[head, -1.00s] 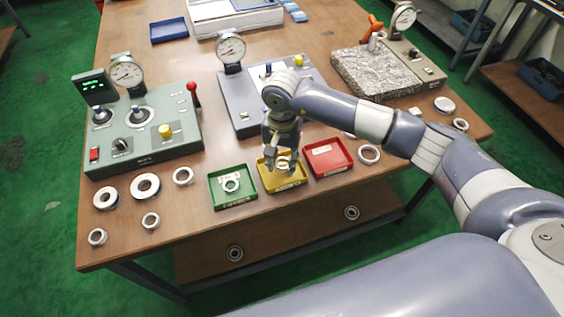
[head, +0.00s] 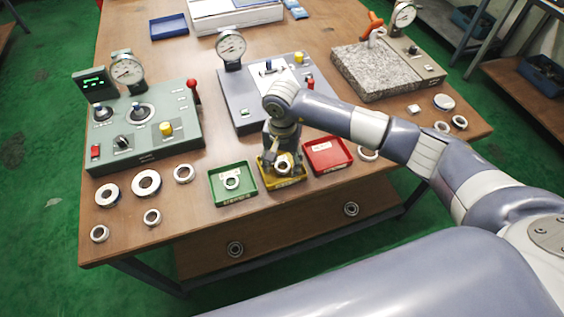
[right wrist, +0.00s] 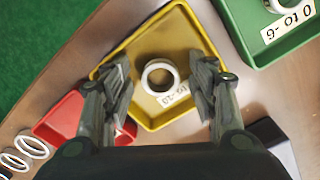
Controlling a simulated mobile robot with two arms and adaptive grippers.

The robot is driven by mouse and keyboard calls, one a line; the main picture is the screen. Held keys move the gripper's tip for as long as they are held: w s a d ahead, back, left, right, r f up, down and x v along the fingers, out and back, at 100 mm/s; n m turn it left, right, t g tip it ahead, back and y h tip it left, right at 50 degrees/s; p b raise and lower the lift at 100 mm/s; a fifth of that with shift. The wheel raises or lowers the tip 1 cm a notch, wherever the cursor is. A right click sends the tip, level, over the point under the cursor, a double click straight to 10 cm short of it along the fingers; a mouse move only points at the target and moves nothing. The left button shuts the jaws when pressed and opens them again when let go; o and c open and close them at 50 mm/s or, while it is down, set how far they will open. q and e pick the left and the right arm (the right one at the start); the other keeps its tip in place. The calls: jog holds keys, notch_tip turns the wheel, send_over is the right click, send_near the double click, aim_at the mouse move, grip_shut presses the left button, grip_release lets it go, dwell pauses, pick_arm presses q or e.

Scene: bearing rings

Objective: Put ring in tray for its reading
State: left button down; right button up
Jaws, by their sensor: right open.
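My right gripper (right wrist: 160,92) is open over the yellow tray (right wrist: 148,43), one finger on each side of a pale ring (right wrist: 159,75). In the right wrist view the ring lies flat on the tray floor, apart from both fingers, beside a partly covered label. In the head view the gripper (head: 282,158) partly hides the yellow tray (head: 285,183). The green tray (head: 216,187) to its left holds another ring (head: 232,182). The red tray (head: 327,154) to its right shows a label and no ring. My left gripper is out of view.
A green gauge console (head: 150,138) and a grey gauge unit (head: 240,95) stand behind the trays. A granite plate with a dial gauge (head: 375,75) is at right. Several loose rings (head: 146,183) lie at the left front; others lie at right, with one beside the red tray.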

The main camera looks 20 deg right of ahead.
jog(key=shift+r, duration=0.25)
notch_tip(320, 180, up, 12)
jog(key=b, duration=0.3)
jog(key=shift+f, duration=0.15)
